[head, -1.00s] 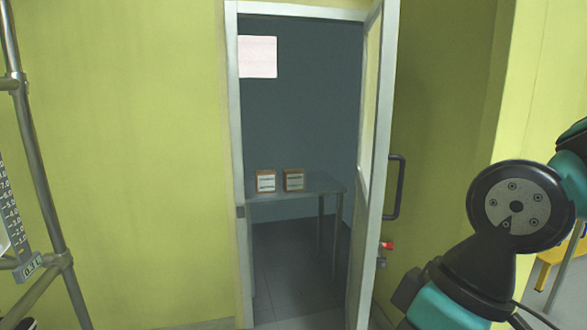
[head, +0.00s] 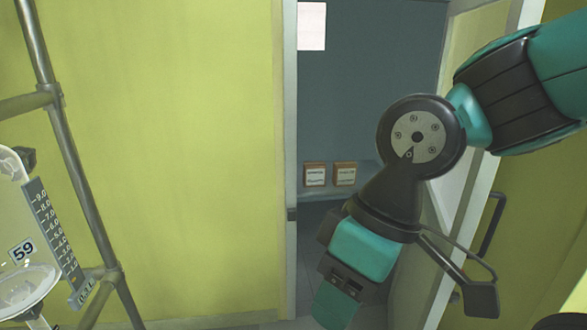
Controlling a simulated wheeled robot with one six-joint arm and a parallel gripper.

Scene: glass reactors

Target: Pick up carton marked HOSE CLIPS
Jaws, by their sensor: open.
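Two small brown cartons with white labels stand side by side beyond the doorway, the left carton (head: 315,175) and the right carton (head: 344,174). Their label print is too small to read, so I cannot tell which is marked HOSE CLIPS. My gripper (head: 408,302) hangs in the foreground at the lower right, well in front of the cartons and apart from them. One black finger shows, spread out to the right; the other is not clear. The gripper is open, and I see nothing held in it.
The doorway has a pale left frame (head: 291,110) and a door standing open on the right, with a black handle (head: 491,225). My arm covers much of the opening. A metal pipe frame (head: 70,150) and glassware with a scale (head: 55,235) stand at the left. A pale sheet (head: 311,26) hangs beyond.

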